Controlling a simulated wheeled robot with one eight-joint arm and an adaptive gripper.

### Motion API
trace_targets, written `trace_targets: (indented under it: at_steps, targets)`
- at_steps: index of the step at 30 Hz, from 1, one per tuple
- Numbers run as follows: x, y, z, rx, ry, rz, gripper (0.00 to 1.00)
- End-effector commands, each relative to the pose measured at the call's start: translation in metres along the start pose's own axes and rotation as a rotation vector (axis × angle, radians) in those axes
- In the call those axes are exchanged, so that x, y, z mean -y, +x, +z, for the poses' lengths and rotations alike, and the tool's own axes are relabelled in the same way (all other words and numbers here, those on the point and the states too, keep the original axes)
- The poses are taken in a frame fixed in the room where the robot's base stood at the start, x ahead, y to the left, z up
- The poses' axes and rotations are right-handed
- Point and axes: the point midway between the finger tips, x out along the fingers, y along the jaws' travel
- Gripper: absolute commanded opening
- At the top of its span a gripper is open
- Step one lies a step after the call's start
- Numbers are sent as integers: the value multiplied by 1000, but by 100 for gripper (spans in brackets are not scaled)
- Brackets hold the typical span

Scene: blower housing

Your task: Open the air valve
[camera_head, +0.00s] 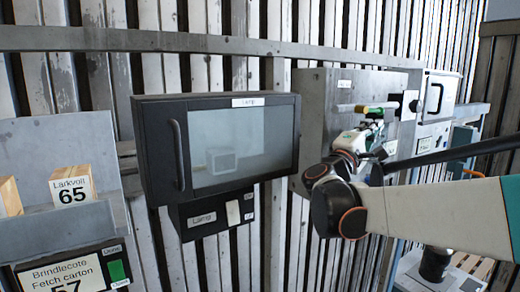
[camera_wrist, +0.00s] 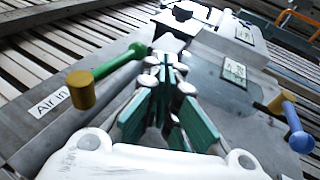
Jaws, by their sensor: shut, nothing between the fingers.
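The likely air valve handle is a green lever with a yellow knob, beside an "Air in" label (camera_wrist: 52,101). In the wrist view the green lever (camera_wrist: 118,65) slants up and right from the yellow knob (camera_wrist: 82,90). In the head view the green lever (camera_head: 379,106) shows on the grey housing (camera_head: 322,125), with the yellow end (camera_head: 346,108) to its left. My gripper (camera_wrist: 167,62) is shut and empty, its tips just right of the lever's far end. I cannot tell whether they touch. My gripper also shows below the lever in the head view (camera_head: 372,130).
A dark windowed box (camera_head: 161,155) labelled "Lamp" hangs left of the housing. A black-handled box (camera_head: 449,92) is at the right.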

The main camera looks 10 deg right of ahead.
Motion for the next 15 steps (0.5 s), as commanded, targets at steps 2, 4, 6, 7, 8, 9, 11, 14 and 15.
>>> trace_targets:
  at_steps: [2,4,6,7,8,9,11,14,15]
  targets:
    - [14,-7,-3,-1,0,0,0]
    - [25,-13,-5,0,0,0,0]
    - [36,-18,-6,0,0,0,0]
    - [41,-21,-4,0,0,0,0]
    - [47,-24,-4,1,0,0,0]
    - [54,-29,-3,1,0,0,0]
    - [66,-35,-2,1,0,0,0]
    - [82,-44,0,1,0,0,0]
    - [88,-47,1,1,0,0,0]
